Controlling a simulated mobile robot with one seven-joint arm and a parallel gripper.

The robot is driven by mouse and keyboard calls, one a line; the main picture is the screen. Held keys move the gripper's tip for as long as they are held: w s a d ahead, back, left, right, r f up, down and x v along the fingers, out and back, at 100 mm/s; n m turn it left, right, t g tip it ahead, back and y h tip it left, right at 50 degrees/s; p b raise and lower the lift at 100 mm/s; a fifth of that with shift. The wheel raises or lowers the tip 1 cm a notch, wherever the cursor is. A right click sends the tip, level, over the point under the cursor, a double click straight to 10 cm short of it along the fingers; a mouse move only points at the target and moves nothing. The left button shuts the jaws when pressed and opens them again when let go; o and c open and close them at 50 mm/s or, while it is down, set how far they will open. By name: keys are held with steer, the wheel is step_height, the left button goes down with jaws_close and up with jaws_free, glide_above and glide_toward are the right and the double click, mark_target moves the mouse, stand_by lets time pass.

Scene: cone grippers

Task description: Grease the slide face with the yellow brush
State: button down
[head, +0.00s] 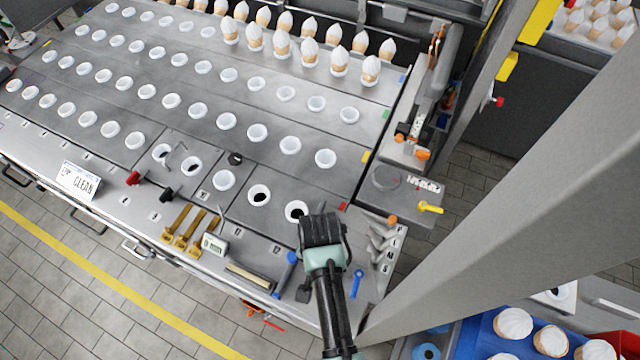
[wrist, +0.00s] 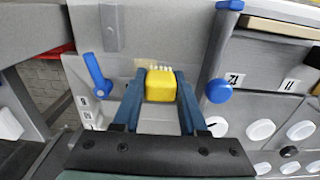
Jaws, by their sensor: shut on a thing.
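My gripper (head: 318,222) is low over the front right part of the grey metal bench in the head view. In the wrist view my gripper (wrist: 160,90) is shut on the yellow brush (wrist: 160,86), with a finger on each side of its block. Its pale bristles (wrist: 160,68) point away from the palm. Grey metal lies behind the brush, with a cream patch showing around it; I cannot tell whether the bristles touch. The brush is hidden in the head view. I cannot single out the slide face with certainty.
A blue lever (head: 356,283) stands right of my gripper and a blue-handled tool (head: 285,273) left of it. White-rimmed cup holes (head: 259,195) fill the bench, with filled cones (head: 309,52) at the back. A large grey post (head: 520,190) stands at the right.

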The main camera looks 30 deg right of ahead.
steer(key=shift+f+b, duration=0.7)
steer(key=shift+f, duration=0.3)
steer(key=shift+s+d+r+p, duration=0.25)
steer(key=shift+s+d+p, duration=0.8)
steer(key=shift+s, duration=0.25)
steer(key=shift+s+d+f+p, duration=0.1)
steer(key=shift+s+d+p, duration=0.35)
steer(key=shift+s, duration=0.25)
steer(key=shift+s+d+f+p, duration=0.1)
steer(key=shift+s+d+p, duration=0.2)
steer(key=shift+s+d, duration=0.35)
steer(key=shift+s+f, duration=0.1)
steer(key=shift+s, duration=0.05)
steer(key=shift+w+a, duration=1.1)
steer(key=shift+w, duration=0.3)
steer(key=shift+w+a, duration=1.1)
steer(key=shift+w, duration=0.3)
steer(key=shift+r, duration=0.2)
step_height(320, 180, up, 6)
steer(key=p, duration=0.5)
steer(key=shift+p, duration=0.35)
